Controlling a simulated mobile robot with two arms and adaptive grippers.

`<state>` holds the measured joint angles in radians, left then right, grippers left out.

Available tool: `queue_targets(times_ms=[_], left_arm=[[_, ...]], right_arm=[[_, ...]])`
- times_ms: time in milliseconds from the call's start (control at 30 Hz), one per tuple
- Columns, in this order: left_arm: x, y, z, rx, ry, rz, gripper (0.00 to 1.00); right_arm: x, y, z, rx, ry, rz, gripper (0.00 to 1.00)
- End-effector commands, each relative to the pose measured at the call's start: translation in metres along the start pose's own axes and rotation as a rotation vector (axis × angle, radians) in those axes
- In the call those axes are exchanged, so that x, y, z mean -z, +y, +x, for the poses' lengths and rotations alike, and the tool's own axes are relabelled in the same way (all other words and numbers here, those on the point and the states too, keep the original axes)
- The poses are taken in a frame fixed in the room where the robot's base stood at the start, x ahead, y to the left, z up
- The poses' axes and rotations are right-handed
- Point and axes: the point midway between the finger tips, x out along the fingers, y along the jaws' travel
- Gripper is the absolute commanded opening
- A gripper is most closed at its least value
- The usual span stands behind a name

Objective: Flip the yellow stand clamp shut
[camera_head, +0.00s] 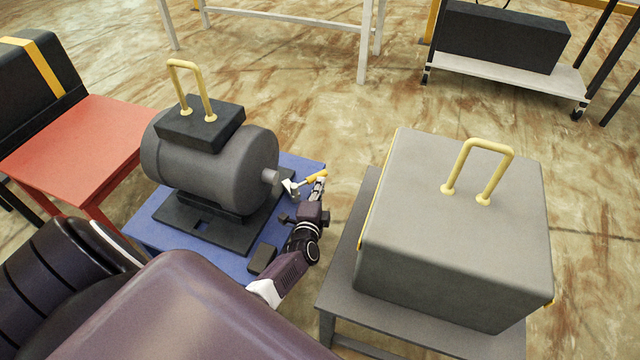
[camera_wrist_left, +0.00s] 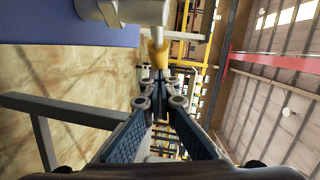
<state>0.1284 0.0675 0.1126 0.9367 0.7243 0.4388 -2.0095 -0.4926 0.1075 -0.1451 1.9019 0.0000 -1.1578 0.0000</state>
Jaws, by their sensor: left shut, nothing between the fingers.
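The yellow stand clamp (camera_head: 316,177) is a small yellow lever on a pale mount, beside the shaft end of the grey motor (camera_head: 215,160) at the right edge of the blue table. In the head view it sticks out to the right and slightly up. In the left wrist view the yellow clamp (camera_wrist_left: 158,54) shows just beyond the fingertips, under a pale grey cylindrical part (camera_wrist_left: 135,12). My left gripper (camera_head: 319,186) is shut and empty, right beside the lever. It also shows in the wrist view (camera_wrist_left: 160,88). I cannot tell whether it touches the lever. My right gripper is not in view.
The motor stands on a black base on the blue table (camera_head: 152,228). A large grey box (camera_head: 450,235) with a yellow handle sits on a grey stand close to the right. A red table (camera_head: 75,145) is at the left. A narrow floor gap separates the blue table and grey stand.

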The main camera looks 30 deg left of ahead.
Motion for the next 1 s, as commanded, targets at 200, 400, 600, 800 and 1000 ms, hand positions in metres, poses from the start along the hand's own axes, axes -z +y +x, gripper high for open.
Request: queue_targets(times_ms=[200,400,600,800,1000], left_arm=[[0.000,-0.003,0.009,0.013,-0.104,-0.020,0.00],[-0.004,-0.004,0.020,0.033,-0.247,-0.043,0.00],[-0.014,-0.006,0.029,0.038,-0.265,-0.036,0.00],[-0.021,-0.008,0.037,0.039,-0.264,-0.036,0.00],[-0.025,-0.009,0.040,0.038,-0.263,-0.037,0.00]], right_arm=[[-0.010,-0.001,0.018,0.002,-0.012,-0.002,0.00],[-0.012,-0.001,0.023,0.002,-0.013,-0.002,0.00],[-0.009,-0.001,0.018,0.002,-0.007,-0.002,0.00],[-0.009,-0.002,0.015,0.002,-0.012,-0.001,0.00],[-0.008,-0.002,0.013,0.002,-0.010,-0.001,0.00]])
